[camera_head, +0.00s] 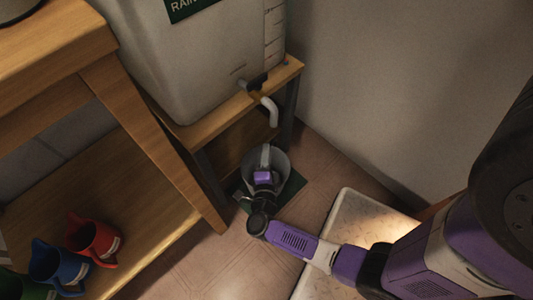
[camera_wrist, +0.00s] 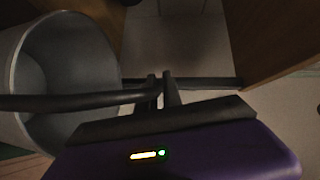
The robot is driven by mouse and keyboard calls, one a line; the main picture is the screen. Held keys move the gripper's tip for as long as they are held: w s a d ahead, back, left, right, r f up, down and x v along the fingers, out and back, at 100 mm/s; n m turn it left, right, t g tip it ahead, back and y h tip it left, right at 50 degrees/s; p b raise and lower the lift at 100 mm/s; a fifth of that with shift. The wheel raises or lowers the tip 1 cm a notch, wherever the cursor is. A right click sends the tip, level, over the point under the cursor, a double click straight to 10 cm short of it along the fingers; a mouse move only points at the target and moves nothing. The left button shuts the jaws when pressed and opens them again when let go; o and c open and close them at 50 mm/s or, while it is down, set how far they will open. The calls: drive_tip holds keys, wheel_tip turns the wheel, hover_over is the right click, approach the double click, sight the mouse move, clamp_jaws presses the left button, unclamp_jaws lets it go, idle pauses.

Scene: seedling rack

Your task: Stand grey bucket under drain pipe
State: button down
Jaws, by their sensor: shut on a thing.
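The grey bucket (camera_head: 281,160) is below the bent drain pipe (camera_head: 270,111) of the rain tank (camera_head: 200,60), over a dark green mat (camera_head: 291,187). In this view the pipe's mouth appears just above the bucket's far rim. I cannot tell whether the bucket's base touches the mat. My gripper (camera_head: 264,178) reaches in from the lower right. In the wrist view, my gripper (camera_wrist: 161,84) is shut on the bucket's dark handle, and the open bucket (camera_wrist: 70,65) fills the left side. The bucket's base is hidden.
The tank stands on a wooden stand (camera_head: 215,117) with dark legs. A wooden bench (camera_head: 70,50) with a slanted leg is at the left, and its lower shelf holds red (camera_head: 93,238), blue (camera_head: 57,265) and green watering cans.

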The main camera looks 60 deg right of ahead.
drive_tip(key=c, duration=1.5)
unclamp_jaws()
drive_tip(key=shift+f, duration=0.1)
